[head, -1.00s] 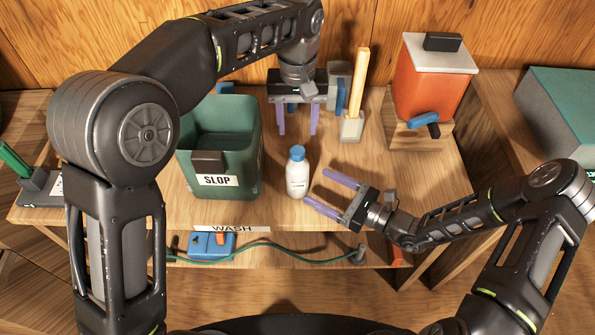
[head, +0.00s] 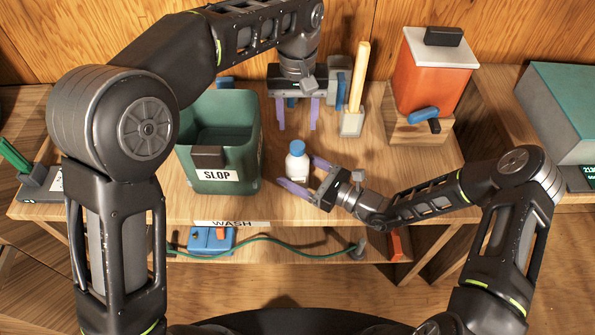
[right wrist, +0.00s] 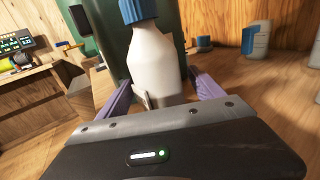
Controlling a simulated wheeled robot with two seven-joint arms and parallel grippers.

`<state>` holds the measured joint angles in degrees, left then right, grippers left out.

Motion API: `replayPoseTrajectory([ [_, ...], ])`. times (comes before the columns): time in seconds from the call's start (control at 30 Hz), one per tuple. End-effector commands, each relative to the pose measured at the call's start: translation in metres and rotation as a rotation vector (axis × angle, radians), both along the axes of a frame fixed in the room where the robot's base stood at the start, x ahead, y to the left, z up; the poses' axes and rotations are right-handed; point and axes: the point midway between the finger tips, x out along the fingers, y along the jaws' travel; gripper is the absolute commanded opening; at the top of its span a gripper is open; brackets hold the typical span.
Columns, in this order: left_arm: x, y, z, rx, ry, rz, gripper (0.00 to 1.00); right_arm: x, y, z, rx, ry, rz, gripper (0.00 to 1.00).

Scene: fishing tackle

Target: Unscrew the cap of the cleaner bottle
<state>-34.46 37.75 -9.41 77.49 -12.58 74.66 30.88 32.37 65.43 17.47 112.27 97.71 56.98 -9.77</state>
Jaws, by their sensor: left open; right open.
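The cleaner bottle (head: 297,164) is white with a blue cap (head: 297,147) and stands upright on the wooden table, right of the green bin. In the right wrist view the bottle body (right wrist: 156,65) stands between my purple fingers, with the blue cap (right wrist: 137,10) cut by the top edge. My right gripper (head: 304,174) is open, low around the bottle's body. Whether its fingers touch the bottle cannot be told. My left gripper (head: 297,115) is open and empty, pointing down behind the bottle and higher than the cap.
A green bin labelled SLOP (head: 218,176) stands close left of the bottle. A brush with a wooden handle (head: 357,85) stands at the back. An orange container (head: 432,75) with a blue tap sits on a wooden stand at right. A shelf below holds a blue box (head: 210,240).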

Motion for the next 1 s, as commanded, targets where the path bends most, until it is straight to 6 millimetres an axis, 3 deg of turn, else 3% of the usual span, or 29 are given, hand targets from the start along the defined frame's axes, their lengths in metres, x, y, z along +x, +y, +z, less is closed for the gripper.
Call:
replayPoseTrajectory([
  [0.17,0.0000,0.0000,0.0000,0.000,0.000,0.000,0.49,-0.0002,-0.0001,-0.0001,0.000,0.000,0.000,0.76],
  [1.0,0.0000,0.0000,0.0000,0.000,0.000,0.000,0.49,-0.0003,-0.0004,-0.0001,0.000,0.000,0.000,0.07],
])
